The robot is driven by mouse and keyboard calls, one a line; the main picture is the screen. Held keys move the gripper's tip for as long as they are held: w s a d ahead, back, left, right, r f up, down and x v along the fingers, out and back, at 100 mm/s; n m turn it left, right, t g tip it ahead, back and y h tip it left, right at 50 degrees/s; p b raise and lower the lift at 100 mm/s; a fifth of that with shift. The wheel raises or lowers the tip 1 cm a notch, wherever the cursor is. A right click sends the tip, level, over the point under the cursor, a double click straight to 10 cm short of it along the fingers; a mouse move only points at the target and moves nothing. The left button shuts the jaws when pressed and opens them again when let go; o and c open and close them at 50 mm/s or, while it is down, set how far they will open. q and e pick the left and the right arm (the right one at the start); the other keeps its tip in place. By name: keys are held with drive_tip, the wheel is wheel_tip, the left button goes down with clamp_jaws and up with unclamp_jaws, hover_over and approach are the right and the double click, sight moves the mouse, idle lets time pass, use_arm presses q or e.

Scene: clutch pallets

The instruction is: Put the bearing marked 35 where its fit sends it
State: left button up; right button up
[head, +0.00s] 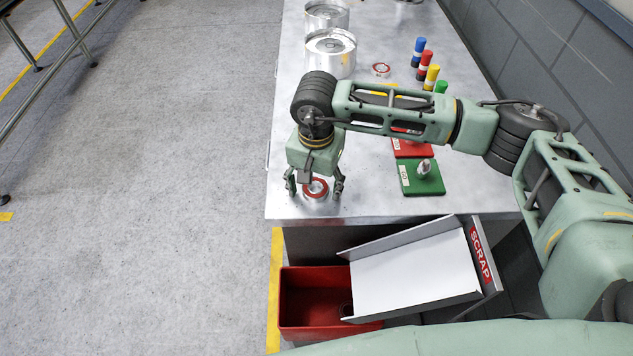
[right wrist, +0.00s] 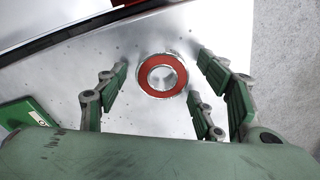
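A bearing with a red ring face and a bare metal bore (head: 316,188) lies flat on the metal table near its front edge. It also shows in the right wrist view (right wrist: 162,75); no number can be read on it. My right gripper (head: 315,186) is open just above it, pointing down, with its fingers on both sides and apart from it. A green mat (head: 421,178) with a small metal piece stands to its right, and a red mat (head: 411,148) lies behind that. My left gripper is not in view.
A white chute marked SCRAP (head: 410,275) slopes down to a red bin (head: 305,298) below the table's front edge. Another red-ringed bearing (head: 380,69), several coloured cylinders (head: 419,45) and metal drums (head: 330,52) stand farther back. A wall runs along the right.

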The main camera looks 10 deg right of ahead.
drive_tip(key=shift+r+p, duration=0.3)
drive_tip(key=shift+p, duration=0.05)
wheel_tip(320, 180, up, 12)
drive_tip(key=b, duration=0.4)
drive_tip(key=shift+s+f, duration=0.15)
drive_tip(key=shift+s, duration=0.1)
drive_tip(key=shift+a, duration=0.1)
